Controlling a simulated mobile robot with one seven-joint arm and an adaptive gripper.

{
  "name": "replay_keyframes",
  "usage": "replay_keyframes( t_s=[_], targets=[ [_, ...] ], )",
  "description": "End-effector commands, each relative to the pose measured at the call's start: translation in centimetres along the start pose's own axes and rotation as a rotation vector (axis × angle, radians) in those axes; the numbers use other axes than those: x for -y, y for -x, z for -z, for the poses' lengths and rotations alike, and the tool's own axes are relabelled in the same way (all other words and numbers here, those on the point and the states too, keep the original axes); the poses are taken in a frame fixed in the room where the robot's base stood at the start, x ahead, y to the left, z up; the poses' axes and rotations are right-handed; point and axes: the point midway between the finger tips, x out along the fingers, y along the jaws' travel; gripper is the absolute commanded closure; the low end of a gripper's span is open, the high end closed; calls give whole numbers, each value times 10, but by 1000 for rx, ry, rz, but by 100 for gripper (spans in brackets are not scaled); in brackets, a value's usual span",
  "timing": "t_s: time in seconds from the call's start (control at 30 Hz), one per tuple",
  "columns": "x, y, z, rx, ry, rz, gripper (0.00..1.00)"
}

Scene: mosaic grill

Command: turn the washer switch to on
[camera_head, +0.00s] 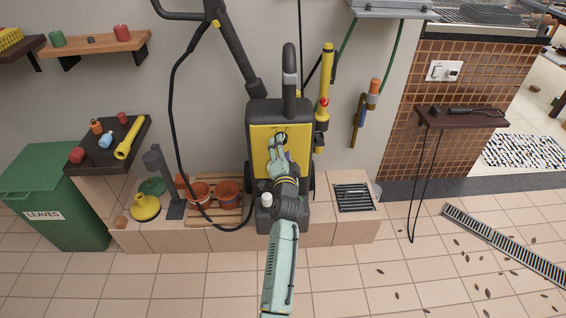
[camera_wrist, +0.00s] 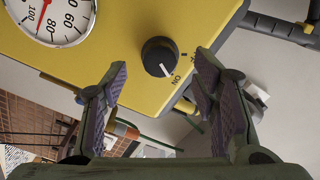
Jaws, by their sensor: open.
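The washer (camera_head: 262,150) is a black machine with a yellow front panel, upright on the tiled ledge. In the wrist view its yellow panel (camera_wrist: 110,75) carries a round black knob (camera_wrist: 156,53), the switch. The knob's white pointer line aims down-right, toward printed letters that look like ON, seen turned. Another label beside it is partly hidden by a finger. My gripper (camera_wrist: 160,72) is open, with one finger on each side of the knob and visible gaps between. In the head view my gripper (camera_head: 279,140) is in front of the panel and covers part of the knob area.
A white pressure gauge (camera_wrist: 52,18) is beside the knob. The black hose (camera_head: 172,110) hangs left of the washer, near terracotta pots (camera_head: 199,192). A yellow lance (camera_head: 325,85) stands at its right. A floor grate (camera_head: 353,197) is on the ledge at right.

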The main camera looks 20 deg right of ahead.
Motion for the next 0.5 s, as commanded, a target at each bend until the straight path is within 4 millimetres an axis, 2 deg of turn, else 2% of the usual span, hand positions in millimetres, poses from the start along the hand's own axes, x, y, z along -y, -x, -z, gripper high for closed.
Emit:
replay_keyframes(
  t_s=[0.1, 0.23, 0.4, 0.5],
  targets=[
    [0, 28, -1, 1, 2, 0, 46],
    [-1, 54, -1, 2, 2, -1, 46],
    [0, 76, 0, 1, 0, 0, 46],
    [0, 82, 0, 1, 0, 0, 46]
  ],
)
